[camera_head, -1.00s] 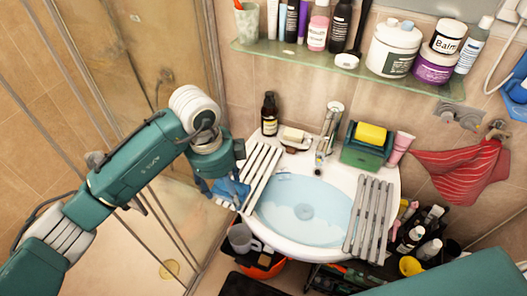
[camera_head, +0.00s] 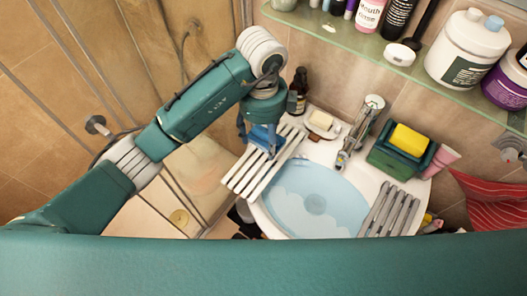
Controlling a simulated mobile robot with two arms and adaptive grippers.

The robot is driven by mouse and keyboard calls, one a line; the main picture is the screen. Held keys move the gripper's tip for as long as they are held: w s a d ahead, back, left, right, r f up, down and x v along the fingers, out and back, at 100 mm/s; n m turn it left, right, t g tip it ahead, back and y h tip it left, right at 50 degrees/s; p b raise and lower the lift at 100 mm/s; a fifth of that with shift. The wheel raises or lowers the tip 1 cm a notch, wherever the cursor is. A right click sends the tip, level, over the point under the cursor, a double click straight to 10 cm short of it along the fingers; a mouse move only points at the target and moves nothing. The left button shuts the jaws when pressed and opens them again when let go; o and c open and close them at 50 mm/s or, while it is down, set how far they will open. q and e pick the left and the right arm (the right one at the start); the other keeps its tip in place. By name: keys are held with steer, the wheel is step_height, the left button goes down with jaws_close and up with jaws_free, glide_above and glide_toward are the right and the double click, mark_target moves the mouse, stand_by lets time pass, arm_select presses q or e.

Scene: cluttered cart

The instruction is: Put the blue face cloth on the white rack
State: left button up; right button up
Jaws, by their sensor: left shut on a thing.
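The blue face cloth (camera_head: 266,138) is in my left gripper (camera_head: 262,145), which is shut on it. The gripper points down over the back part of the white rack (camera_head: 248,184). I cannot tell whether the cloth touches the slats, and the gripper hides part of it. The white rack lies slanted across the left rim of the sink. My right gripper is not in view.
The sink (camera_head: 314,206) holds bluish water, with a faucet (camera_head: 352,140) behind it. A soap dish (camera_head: 322,124) and a dark bottle (camera_head: 299,91) stand close behind the gripper. A grey rack (camera_head: 390,212) lies on the right rim. A glass shelf overhangs behind.

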mark_target(262, 141)
arm_select(q)
step_height(262, 141, down, 4)
steer(key=shift+w+r+p, duration=0.1)
steer(key=shift+r+p, duration=0.1)
steer(key=shift+p, duration=0.1)
steer(key=shift+a+f, duration=0.1)
steer(key=shift+f, duration=0.25)
step_height(262, 141, down, 3)
steer(key=shift+f+p, duration=0.2)
steer(key=shift+p, duration=0.2)
steer(key=shift+f, duration=0.35)
steer(key=o, duration=1.1)
steer(key=shift+r, duration=0.1)
steer(key=shift+o, duration=0.6)
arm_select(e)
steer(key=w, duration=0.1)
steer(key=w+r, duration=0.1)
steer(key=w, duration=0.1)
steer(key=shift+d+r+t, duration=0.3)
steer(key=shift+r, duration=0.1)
arm_select(q)
steer(key=shift+r, duration=0.1)
